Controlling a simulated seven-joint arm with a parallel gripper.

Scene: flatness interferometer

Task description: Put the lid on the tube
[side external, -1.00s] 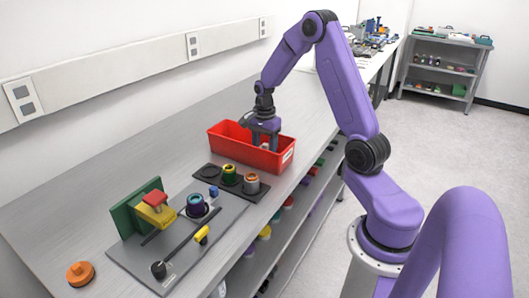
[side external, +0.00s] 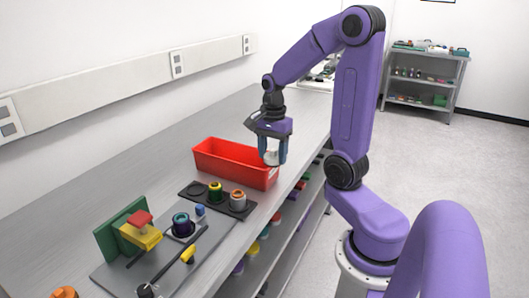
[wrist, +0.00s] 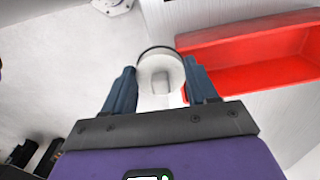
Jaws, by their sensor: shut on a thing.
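My gripper (side external: 272,158) is shut on a white round piece (side external: 270,157) that looks like the lid. In the wrist view, this piece (wrist: 160,75) sits between the two fingertips (wrist: 160,88), with a dark rim along its far edge. My gripper is at the near right end of the red bin (side external: 225,160), by its front wall. A purple and teal round part (side external: 181,226) stands upright on a white-ringed base on the grey plate. I cannot tell for sure whether it is the tube.
A black tray (side external: 187,194) holds a green-yellow cup (side external: 215,192) and an orange-rimmed grey cup (side external: 238,200); its left spot is empty. The grey plate (side external: 125,273) carries a green block (side external: 112,233), a yellow-red clamp (side external: 140,232) and a dark rod. Bare bench lies behind.

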